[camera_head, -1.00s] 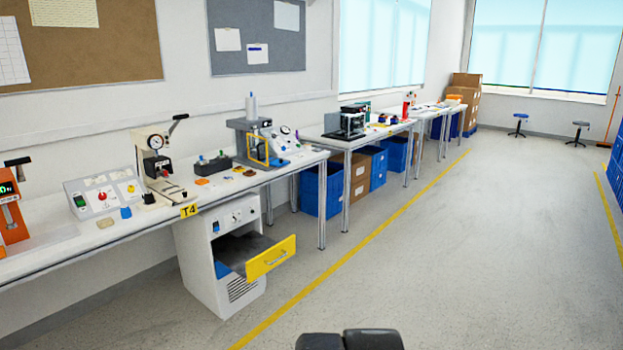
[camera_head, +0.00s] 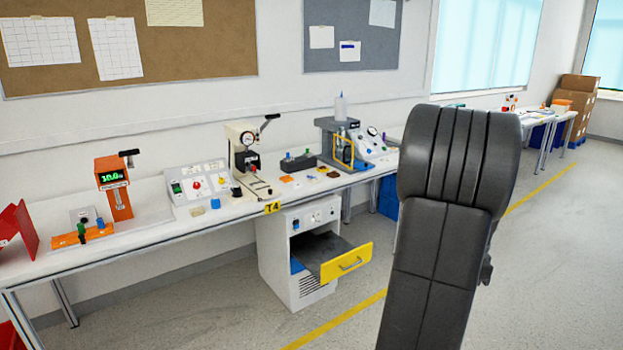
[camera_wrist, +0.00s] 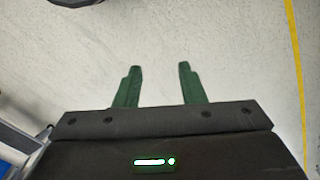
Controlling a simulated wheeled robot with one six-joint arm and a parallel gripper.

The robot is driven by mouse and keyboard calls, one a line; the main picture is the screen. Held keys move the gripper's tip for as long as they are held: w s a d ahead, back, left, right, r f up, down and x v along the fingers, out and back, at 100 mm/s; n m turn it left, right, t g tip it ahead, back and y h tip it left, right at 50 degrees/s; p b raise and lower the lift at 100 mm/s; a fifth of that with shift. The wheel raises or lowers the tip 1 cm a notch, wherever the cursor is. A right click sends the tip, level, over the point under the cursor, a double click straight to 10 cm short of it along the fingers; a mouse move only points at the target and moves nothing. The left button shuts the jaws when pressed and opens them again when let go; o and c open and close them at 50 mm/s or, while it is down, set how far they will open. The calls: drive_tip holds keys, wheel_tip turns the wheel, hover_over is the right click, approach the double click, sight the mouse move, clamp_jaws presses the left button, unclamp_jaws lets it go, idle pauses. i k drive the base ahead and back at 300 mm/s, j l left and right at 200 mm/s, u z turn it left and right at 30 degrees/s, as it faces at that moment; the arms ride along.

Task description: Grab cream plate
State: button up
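I cannot single out a cream plate for certain. My gripper (camera_wrist: 160,67) shows in the wrist view with two green fingers apart, open and empty over bare floor. The gripper is hidden in the head view, where my dark arm stands at the right, apart from the bench.
The white bench (camera_head: 150,232) runs along the wall. Under it is a white cabinet with its yellow-fronted drawer (camera_head: 346,262) pulled out. An orange device (camera_head: 113,190) and a red item (camera_head: 17,228) are at the left. Bare floor lies in front of the bench.

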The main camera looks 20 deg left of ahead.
sight(314, 180)
drive_tip(key=i+j+u, duration=0.25)
drive_tip(key=i, duration=0.5)
drive_tip(key=i+j+u, duration=0.1)
drive_tip(key=i+u, duration=0.2)
drive_tip(key=i, duration=0.45)
drive_tip(key=i+l+u, duration=0.1)
drive_tip(key=i+u, duration=0.15)
drive_tip(key=i, duration=0.55)
drive_tip(key=i+l+u, duration=0.25)
drive_tip(key=i, duration=0.5)
